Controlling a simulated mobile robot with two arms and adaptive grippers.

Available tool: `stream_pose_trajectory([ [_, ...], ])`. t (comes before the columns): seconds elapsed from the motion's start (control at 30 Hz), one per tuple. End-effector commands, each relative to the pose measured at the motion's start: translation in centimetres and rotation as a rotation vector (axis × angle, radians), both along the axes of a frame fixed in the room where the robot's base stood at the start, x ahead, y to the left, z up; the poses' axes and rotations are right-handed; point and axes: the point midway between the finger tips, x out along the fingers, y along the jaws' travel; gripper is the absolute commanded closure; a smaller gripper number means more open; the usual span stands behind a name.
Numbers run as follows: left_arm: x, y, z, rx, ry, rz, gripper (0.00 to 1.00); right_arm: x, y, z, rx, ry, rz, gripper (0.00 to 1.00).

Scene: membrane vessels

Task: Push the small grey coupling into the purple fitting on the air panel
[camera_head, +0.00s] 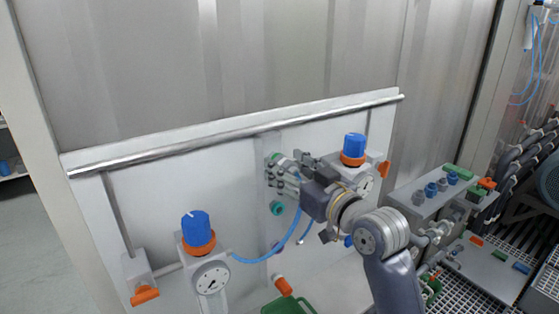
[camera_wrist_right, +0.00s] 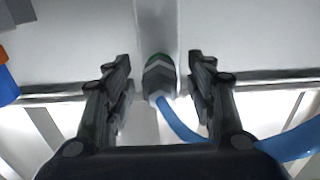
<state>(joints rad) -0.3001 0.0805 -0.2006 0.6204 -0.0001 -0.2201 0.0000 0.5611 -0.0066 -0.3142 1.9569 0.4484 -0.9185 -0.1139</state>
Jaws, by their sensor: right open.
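My right gripper (camera_head: 274,172) is open at the air panel (camera_head: 230,165). In the right wrist view, a grey coupling (camera_wrist_right: 159,82) with a blue hose sits between the two fingers, with a gap on each side. In the head view the fingers mostly hide this coupling. The purple fitting (camera_head: 276,246) is low on the panel, below a teal fitting (camera_head: 277,208), and the blue hose partly covers it. My left gripper is out of view.
Regulators with blue knobs (camera_head: 197,228) (camera_head: 355,145) and gauges stand left and right on the panel. A blue hose (camera_head: 262,259) loops from the left one. A metal rail (camera_head: 235,133) runs along the panel top. An orange-ended part (camera_head: 283,286) lies below.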

Motion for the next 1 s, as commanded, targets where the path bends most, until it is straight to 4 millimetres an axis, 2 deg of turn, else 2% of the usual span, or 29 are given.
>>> stream_pose_trajectory([
  [0.87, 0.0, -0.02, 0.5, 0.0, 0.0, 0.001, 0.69, -0.01, 0.03, -0.01, 0.001, -0.001, 0.0, 0.49],
  [1.0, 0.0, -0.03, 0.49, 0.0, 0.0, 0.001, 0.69, 0.0, 0.02, -0.01, 0.0, 0.0, 0.0, 0.81],
])
